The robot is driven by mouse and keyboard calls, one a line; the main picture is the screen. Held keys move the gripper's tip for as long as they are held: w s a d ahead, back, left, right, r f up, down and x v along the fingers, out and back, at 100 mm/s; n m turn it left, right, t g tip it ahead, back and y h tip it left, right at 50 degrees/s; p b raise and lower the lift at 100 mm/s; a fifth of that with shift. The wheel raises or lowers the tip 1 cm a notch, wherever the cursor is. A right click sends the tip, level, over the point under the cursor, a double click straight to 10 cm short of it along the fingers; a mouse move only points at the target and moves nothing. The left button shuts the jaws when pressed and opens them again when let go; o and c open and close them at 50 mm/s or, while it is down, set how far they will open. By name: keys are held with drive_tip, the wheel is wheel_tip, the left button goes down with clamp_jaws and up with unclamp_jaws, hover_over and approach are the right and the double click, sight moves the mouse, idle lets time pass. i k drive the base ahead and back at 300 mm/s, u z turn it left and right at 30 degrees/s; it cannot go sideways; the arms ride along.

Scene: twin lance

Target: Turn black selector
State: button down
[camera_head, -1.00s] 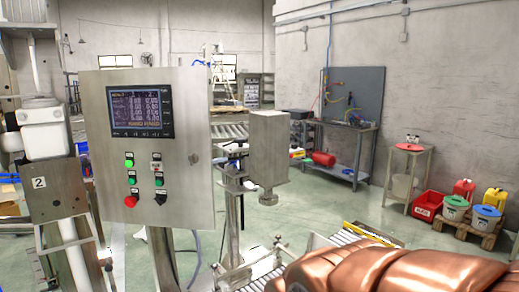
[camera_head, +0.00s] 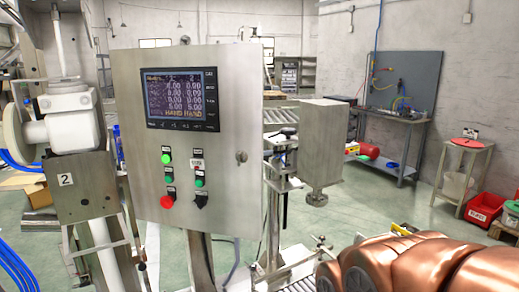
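The black selector (camera_head: 201,201) is on the lower right of the grey control panel (camera_head: 226,130), in the head view. A red button (camera_head: 167,201) sits to its left. A lit green button (camera_head: 166,158) and smaller green buttons are above. A screen (camera_head: 182,97) with rows of numbers is at the panel's top. The selector's exact angle is too small to tell. My copper-coloured arm (camera_head: 430,266) fills the lower right corner, apart from the panel. My gripper is not in view.
A metal box on a stand (camera_head: 322,145) and a roller conveyor stand right of the panel. A machine marked 2 (camera_head: 85,185) stands close on the left. A workbench (camera_head: 390,145) and red bin (camera_head: 487,208) are farther right. Green floor lies between.

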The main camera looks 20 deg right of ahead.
sight(200, 203)
drive_tip(key=u, duration=0.5)
drive_tip(key=k, duration=1.25)
drive_tip(key=u, duration=1.05)
drive_tip(key=i, duration=1.45)
drive_tip(key=z, duration=0.4)
